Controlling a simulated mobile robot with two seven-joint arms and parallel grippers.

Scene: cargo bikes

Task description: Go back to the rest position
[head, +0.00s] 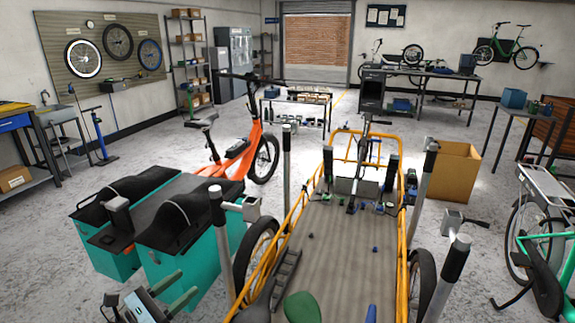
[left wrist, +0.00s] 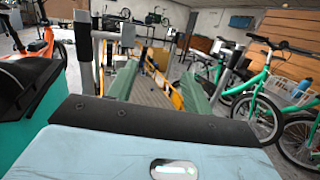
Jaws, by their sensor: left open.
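My left gripper (head: 175,291) is low at the left of the head view, in front of the teal boxes and left of the cargo bike. Its two green fingers are apart with nothing between them. In the left wrist view the left gripper (left wrist: 158,72) also shows open and empty, pointing toward the cargo bike. My right gripper is not in view. The cargo bike (head: 340,245) has an orange tube frame and a flat grey deck, with small parts lying on it.
Teal boxes with black tops (head: 205,265) stand close beside my left gripper. Grey posts with black caps (head: 219,235) rise around the cargo bike. A cardboard box (head: 452,175) stands behind it to the right, and a green bike (head: 545,240) at the right. Open floor lies farther back.

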